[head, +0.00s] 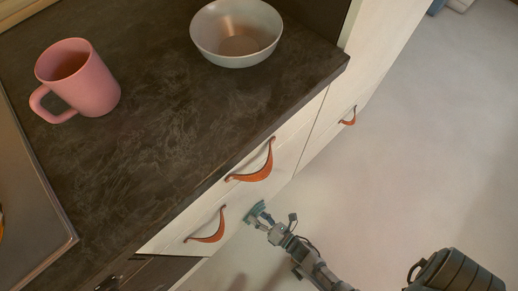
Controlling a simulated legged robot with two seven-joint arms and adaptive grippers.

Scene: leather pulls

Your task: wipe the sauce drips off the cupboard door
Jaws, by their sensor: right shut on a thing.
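The pale cupboard front (232,215) runs below the dark worktop and carries curved orange leather pulls. My right gripper (264,219) is low beside this front, right of the lower pull. It is shut on a small teal pad (256,209), which is at or very near the front; I cannot tell whether it touches. I cannot make out any sauce drips; the steep angle and the gripper hide part of the front. My left gripper is not in view.
An upper leather pull (257,167) and a lower one (208,232) stick out near my right gripper. Another pull (349,117) is farther right. A pink mug (90,88) and a pale bowl (210,40) stand on the worktop (150,150).

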